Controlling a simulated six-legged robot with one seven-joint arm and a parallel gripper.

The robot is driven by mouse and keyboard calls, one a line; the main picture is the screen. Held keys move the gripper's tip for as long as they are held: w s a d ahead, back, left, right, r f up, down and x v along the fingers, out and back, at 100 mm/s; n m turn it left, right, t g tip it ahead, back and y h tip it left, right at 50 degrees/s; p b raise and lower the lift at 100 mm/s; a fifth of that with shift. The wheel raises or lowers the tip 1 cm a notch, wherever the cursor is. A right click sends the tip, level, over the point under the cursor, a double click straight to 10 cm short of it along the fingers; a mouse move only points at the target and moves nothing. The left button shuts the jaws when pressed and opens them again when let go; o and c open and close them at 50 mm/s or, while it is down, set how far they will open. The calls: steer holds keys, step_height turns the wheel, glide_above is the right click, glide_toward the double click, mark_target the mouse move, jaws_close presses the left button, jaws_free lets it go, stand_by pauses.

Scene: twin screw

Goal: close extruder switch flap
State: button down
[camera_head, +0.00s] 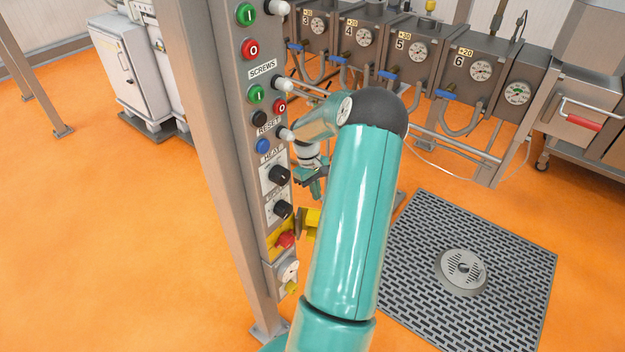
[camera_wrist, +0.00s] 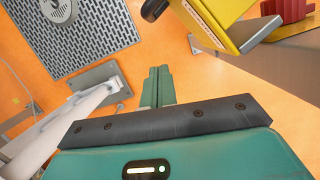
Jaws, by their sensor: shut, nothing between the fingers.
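The control panel (camera_head: 262,120) stands upright left of my arm, with buttons and knobs down its face. Low on it is a red switch (camera_head: 286,240) on a yellow plate, and it shows in the wrist view as a red block (camera_wrist: 289,12) at the top right. The yellow flap (camera_head: 312,222) stands out from the panel beside the switch, swung open. In the wrist view the flap (camera_wrist: 222,22) is at the top, with a dark end. My gripper (camera_wrist: 158,86) is shut and empty, below and left of the flap, apart from it. In the head view my arm partly hides the gripper.
A floor grate (camera_head: 470,265) with a round drain lies right of my arm. Machine modules with gauges (camera_head: 400,45) and blue-handled hoses stand behind. A panel post (camera_head: 215,150) rises on the left. Orange floor is free on the left.

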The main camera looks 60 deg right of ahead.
steer(key=shift+s+a+f, duration=0.25)
steer(key=shift+s+f, duration=0.2)
steer(key=shift+s, duration=0.3)
steer(key=shift+s+a+f, duration=0.25)
steer(key=shift+s+f, duration=0.15)
steer(key=shift+s, duration=0.35)
steer(key=shift+s+a+f, duration=0.25)
steer(key=shift+s+f, duration=0.2)
steer(key=shift+s, duration=0.3)
steer(key=shift+s+a+m, duration=0.1)
steer(key=shift+s+m, duration=0.1)
steer(key=shift+m, duration=0.1)
